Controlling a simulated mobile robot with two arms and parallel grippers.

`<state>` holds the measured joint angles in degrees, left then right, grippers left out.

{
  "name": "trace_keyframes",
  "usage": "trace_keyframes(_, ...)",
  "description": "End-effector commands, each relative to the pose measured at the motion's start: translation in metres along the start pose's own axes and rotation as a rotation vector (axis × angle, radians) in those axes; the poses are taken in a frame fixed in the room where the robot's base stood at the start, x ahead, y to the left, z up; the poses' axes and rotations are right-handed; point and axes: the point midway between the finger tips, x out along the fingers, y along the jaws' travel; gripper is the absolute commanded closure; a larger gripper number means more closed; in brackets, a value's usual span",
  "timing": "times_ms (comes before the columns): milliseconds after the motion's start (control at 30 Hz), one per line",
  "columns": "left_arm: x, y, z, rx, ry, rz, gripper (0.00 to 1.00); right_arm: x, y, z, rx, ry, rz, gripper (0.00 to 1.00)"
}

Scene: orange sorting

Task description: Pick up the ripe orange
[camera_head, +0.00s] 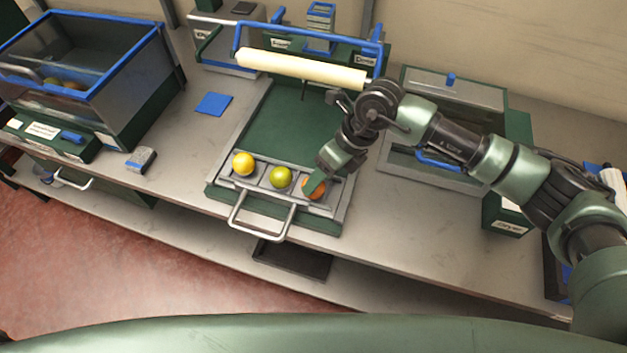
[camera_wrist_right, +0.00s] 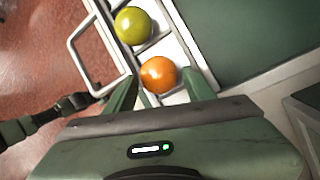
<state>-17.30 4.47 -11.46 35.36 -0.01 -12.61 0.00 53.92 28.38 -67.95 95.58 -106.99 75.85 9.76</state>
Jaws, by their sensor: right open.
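Three fruits sit in a row in the tray's compartments: a yellow one (camera_head: 243,163) at left, a yellow-green one (camera_head: 281,177) in the middle and an orange one (camera_head: 316,191) at right. The tray (camera_head: 222,187) has a metal handle at its front. My right gripper (camera_head: 314,184) is over the orange fruit and partly covers it. In the right wrist view, the orange fruit (camera_wrist_right: 158,74) lies between the two spread fingers (camera_wrist_right: 160,88), and the yellow-green fruit (camera_wrist_right: 133,25) lies beyond. I cannot tell whether the fingers touch the orange fruit. My left gripper is not in view.
A clear-walled bin (camera_head: 100,80) with fruit inside stands at the left. A cream roller (camera_head: 300,69) on a blue frame spans the back of the green board (camera_head: 285,120). A grey, clear-sided box (camera_head: 455,90) stands at the right behind my arm. A blue square (camera_head: 214,104) lies on the table.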

Motion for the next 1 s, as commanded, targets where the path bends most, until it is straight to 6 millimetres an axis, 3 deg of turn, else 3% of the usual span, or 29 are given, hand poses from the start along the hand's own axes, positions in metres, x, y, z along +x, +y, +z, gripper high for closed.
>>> trace_keyframes(167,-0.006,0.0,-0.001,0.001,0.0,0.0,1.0,0.017,0.001,0.001,0.0,-0.002,0.002,0.46)
trace_keyframes(400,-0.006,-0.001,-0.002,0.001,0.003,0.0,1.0,0.019,0.001,0.001,-0.001,-0.003,0.001,0.49)
trace_keyframes(567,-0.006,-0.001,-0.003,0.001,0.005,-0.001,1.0,0.019,0.001,0.001,-0.001,-0.003,0.001,0.93)
trace_keyframes(1000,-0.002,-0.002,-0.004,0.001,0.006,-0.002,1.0,0.008,0.003,0.005,-0.001,-0.005,0.0,0.94)
